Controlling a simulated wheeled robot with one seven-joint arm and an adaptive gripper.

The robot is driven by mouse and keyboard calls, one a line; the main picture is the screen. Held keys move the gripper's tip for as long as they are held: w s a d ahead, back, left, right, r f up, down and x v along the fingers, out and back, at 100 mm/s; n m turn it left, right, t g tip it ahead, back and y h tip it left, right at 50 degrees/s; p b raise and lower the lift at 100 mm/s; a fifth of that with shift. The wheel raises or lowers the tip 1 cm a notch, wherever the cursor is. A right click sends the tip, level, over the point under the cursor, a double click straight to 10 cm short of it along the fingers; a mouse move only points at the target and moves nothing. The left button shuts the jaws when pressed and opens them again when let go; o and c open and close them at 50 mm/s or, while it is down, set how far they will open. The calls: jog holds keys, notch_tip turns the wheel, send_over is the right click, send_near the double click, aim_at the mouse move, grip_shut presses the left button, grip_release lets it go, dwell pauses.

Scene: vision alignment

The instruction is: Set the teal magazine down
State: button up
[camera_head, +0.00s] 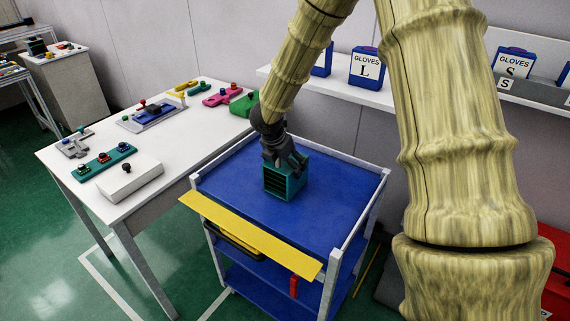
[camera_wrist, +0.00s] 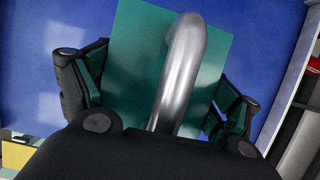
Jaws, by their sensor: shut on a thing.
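The teal magazine (camera_head: 284,184) is a box with dark slots on its front face. It is at the blue top of the cart (camera_head: 322,220), near its middle; I cannot tell whether it rests on the surface or hovers just above. My gripper (camera_head: 284,158) is shut on it from above. In the wrist view the magazine's teal top (camera_wrist: 138,50) lies between the two dark fingers of my gripper (camera_wrist: 160,90), and a curved metal handle rises from it. The blue surface shows around it.
The cart has white rails and a yellow front strip (camera_head: 250,234). Left of it, a white table (camera_head: 90,155) holds several coloured fixtures and a white box (camera_head: 130,180). A shelf with blue glove boxes (camera_head: 367,68) runs behind. The cart top around the magazine is clear.

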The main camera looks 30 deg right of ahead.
jog(key=shift+f, duration=0.15)
jog(key=o, duration=1.1)
jog(key=shift+r, duration=0.2)
jog(key=b+v, duration=0.1)
jog(key=v, duration=1.1)
jog(key=shift+a, duration=0.1)
